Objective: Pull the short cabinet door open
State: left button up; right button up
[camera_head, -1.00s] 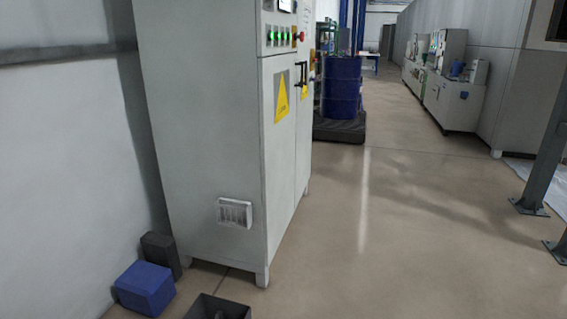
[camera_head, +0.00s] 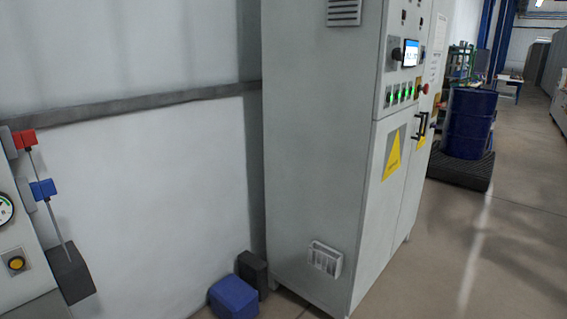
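A tall grey cabinet (camera_head: 310,170) stands right of the middle, against the white wall. Its front faces right and is seen at a steep angle. The front has doors (camera_head: 378,225) that look shut, with a yellow warning sign (camera_head: 392,156) and dark handles (camera_head: 421,127) near the seam. I cannot tell which door is the short one. Neither of my grippers is in view.
A blue box (camera_head: 234,298) and a dark box (camera_head: 252,268) sit on the floor by the cabinet's left side. A grey unit with a gauge (camera_head: 5,210) and levers is at the left edge. Blue barrel (camera_head: 470,122) stands on a black pallet (camera_head: 462,170) beyond. Floor (camera_head: 470,260) at right is clear.

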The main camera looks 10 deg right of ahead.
aim_at(392, 137)
jog(key=i+l, duration=0.15)
jog(key=l, duration=0.25)
jog(key=i+l, duration=0.15)
jog(key=l, duration=0.25)
jog(key=i+l, duration=0.15)
jog(key=l, duration=0.25)
jog(key=i+l, duration=0.15)
jog(key=l, duration=0.2)
jog(key=i+l, duration=0.15)
jog(key=l, duration=0.25)
jog(key=i+l, duration=0.1)
jog(key=l, duration=0.3)
jog(key=i+l, duration=0.15)
jog(key=l, duration=0.25)
jog(key=i+l, duration=0.15)
jog(key=l, duration=0.25)
